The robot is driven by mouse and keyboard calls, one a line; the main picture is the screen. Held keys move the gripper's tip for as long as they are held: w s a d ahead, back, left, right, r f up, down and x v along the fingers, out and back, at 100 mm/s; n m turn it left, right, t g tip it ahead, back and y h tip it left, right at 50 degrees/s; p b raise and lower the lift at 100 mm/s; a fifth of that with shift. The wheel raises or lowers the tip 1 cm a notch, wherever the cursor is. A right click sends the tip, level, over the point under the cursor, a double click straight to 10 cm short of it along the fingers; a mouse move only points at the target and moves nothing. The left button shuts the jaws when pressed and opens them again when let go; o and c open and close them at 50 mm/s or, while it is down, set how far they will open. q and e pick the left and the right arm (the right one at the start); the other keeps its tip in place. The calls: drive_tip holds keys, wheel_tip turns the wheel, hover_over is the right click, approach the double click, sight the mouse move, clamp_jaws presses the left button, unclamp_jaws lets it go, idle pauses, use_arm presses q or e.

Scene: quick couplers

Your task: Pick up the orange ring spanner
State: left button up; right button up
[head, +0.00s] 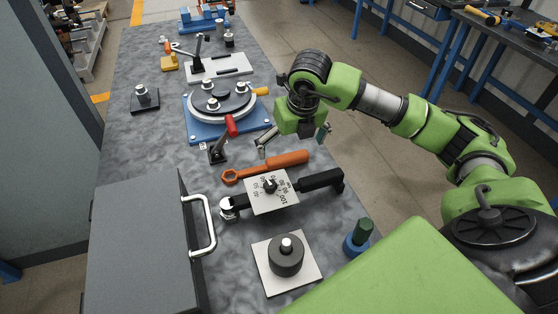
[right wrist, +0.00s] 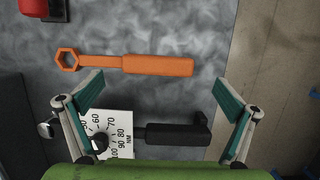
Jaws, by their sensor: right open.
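The orange ring spanner (head: 265,167) lies flat on the grey bench in the head view, its ring end to the left and its thick handle to the right. It shows whole in the right wrist view (right wrist: 140,64), with bench surface around it. My right gripper (head: 295,140) hangs above the bench, behind the spanner in the head view. In the right wrist view its teal fingertips (right wrist: 160,90) are spread wide and empty, with the spanner apart from them and below. My left gripper is not in view.
A black torque wrench with a white dial (head: 272,192) lies just in front of the spanner. A blue fixture with a red-handled lever (head: 232,126) stands behind it. A grey box with a handle (head: 140,245) is at left. A white plate with a black knob (head: 287,280) is in front.

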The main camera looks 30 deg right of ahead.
sight(287, 156)
drive_tip(key=p+x, duration=0.1)
drive_tip(key=x, duration=0.3)
drive_tip(key=shift+a+f, duration=0.1)
drive_tip(key=shift+a, duration=0.05)
drive_tip(key=c, duration=1.2)
drive_tip(key=shift+w, duration=0.1)
